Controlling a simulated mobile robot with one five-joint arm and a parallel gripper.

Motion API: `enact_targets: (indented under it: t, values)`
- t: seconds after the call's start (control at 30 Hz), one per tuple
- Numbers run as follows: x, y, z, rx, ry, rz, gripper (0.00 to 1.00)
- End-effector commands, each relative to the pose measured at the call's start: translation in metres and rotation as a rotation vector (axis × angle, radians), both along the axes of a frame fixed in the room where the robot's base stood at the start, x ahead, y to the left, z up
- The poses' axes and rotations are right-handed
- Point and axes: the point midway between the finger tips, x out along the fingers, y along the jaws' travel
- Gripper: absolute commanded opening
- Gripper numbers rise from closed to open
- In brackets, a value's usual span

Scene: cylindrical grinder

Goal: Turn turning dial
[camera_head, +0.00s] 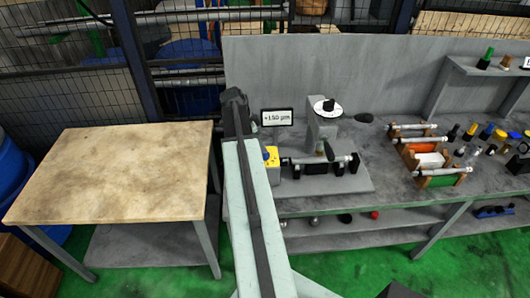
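The dial is a white disc with a black knob (328,106) on top of a grey upright post, on the grinder at the middle of the grey bench. A small display (277,117) left of it seems to read +150 µm. My pale arm link with a dark strip runs up the picture left of the grinder, ending in a dark part above the bench's left edge. No gripper fingers can be made out. Nothing of mine is seen touching the dial.
The grinder's base (325,182) holds a horizontal shaft, with a yellow block (271,157) at its left. A dark handle (364,118) sits right of the dial. Racks with rollers (428,158) stand further right. A wooden-topped table (110,175) stands left. Green floor shows in front.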

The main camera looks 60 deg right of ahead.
Motion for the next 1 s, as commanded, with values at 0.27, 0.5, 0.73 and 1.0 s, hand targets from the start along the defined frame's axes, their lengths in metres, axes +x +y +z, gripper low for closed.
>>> enact_targets:
  t: [0.27, 0.5, 0.73, 1.0]
  values:
    - [-0.011, -0.014, -0.053, 0.0, 0.0, 0.0, 0.65]
    - [-0.016, -0.02, -0.062, 0.001, 0.0, 0.001, 0.65]
    - [-0.016, -0.02, -0.061, 0.001, 0.0, 0.001, 0.43]
    - [-0.016, -0.02, -0.061, 0.001, -0.001, 0.005, 0.05]
